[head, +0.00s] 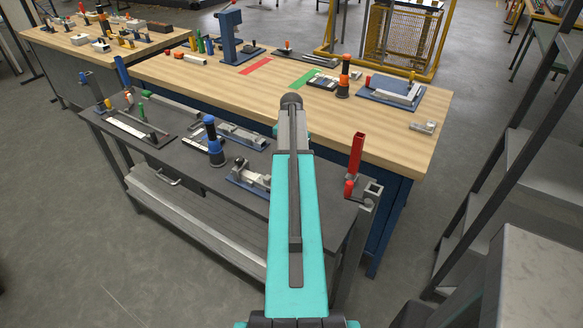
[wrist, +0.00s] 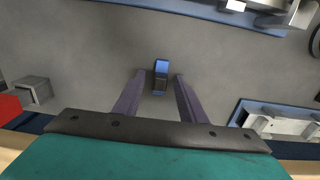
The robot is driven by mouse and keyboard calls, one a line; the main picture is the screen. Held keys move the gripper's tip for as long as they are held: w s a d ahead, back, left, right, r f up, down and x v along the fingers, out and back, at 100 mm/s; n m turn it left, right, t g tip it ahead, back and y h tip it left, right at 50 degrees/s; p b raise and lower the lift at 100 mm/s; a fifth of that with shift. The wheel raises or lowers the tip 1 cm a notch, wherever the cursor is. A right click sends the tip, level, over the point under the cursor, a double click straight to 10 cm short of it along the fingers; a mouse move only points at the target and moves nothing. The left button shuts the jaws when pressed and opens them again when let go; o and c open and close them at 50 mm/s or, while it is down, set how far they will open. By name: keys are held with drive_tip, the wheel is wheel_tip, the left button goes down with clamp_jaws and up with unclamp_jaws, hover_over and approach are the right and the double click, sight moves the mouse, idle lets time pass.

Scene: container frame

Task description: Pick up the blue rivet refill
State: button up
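A small block with a blue top and a dark lower part, which looks like the blue rivet refill (wrist: 161,70), stands on the grey tabletop in the wrist view. My gripper (wrist: 160,76) is open. Its two dark fingers show on either side of the refill, with a gap on each side. I cannot tell how far above the refill the fingertips are. In the head view my teal arm covers this part of the grey bench, and neither the refill nor the fingertips can be made out.
A metal square tube (wrist: 36,88) shows at wrist left. A wooden workbench (head: 395,137) stands behind. The tabletop around the refill is clear.

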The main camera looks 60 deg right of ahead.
clamp_jaws()
drive_tip(key=shift+r, duration=0.15)
wheel_tip(320, 180, up, 10)
drive_tip(key=b, duration=0.2)
drive_tip(key=shift+b, duration=0.4)
idle(0.5)
idle(0.6)
